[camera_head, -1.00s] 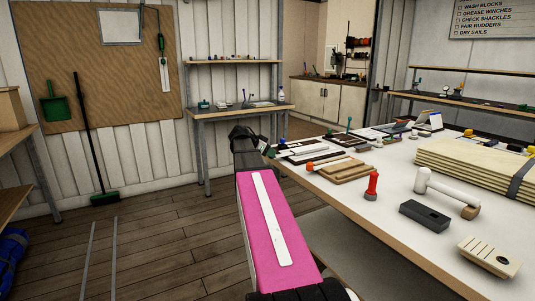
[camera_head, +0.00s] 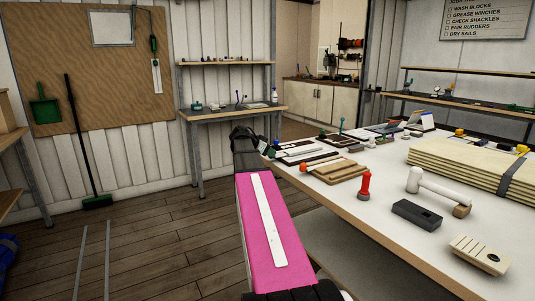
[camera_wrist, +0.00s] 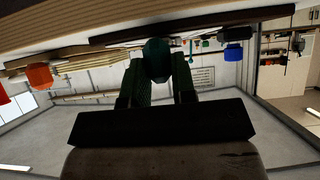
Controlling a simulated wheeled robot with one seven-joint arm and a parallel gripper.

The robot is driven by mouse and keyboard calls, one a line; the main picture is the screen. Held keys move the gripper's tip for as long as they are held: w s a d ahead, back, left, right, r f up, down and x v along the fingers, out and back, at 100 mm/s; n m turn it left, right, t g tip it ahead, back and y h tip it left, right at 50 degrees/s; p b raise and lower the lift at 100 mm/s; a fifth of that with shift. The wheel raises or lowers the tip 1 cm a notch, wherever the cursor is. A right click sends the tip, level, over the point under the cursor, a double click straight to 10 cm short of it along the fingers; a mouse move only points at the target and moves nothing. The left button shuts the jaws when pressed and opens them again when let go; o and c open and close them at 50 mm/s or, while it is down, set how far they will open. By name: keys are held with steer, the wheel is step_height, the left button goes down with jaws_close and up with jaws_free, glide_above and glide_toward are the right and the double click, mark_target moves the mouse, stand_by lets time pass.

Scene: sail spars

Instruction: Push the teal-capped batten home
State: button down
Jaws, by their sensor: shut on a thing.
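In the wrist view, the teal cap (camera_wrist: 157,60) sits between the two dark green fingers of my gripper (camera_wrist: 158,75), which is shut on it. The batten's body beyond the cap is not clearly visible. A long dark strip (camera_wrist: 190,22) runs along the tabletop behind the cap; I cannot tell whether the cap touches it. In the head view, my pink arm reaches to the bench's far left corner, and its dark end hides most of the gripper. Dark and pale strips (camera_head: 300,148) lie on the bench just right of it.
The white bench (camera_head: 330,205) holds a wooden block (camera_head: 342,171), a red-orange handled tool (camera_head: 364,186), a white mallet (camera_head: 430,186), a dark block (camera_head: 417,214), a slotted pale block (camera_head: 478,254) and strapped boards (camera_head: 470,165). The floor left of my arm is mostly clear.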

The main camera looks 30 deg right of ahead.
steer(key=shift+d, duration=1.8)
steer(key=c, duration=0.8)
jaws_free()
steer(key=shift+c, duration=0.2)
steer(key=v, duration=1)
steer(key=shift+a+r, duration=0.2)
steer(key=shift+a, duration=0.15)
steer(key=s+a+f+n+y, duration=0.25)
steer(key=a+f+n, duration=0.4)
steer(key=f, duration=0.75)
steer(key=s+a+f+n+y, duration=0.4)
steer(key=s+a+f, duration=0.4)
steer(key=a+f, duration=0.4)
steer(key=s+a+f+n+y, duration=0.4)
steer(key=s+a+f+n, duration=0.3)
steer(key=a+f, duration=0.5)
steer(key=shift+s+a+f+y, duration=0.15)
steer(key=shift+s+f+y, duration=0.2)
steer(key=shift+s+f, duration=0.3)
steer(key=shift+r, duration=0.1)
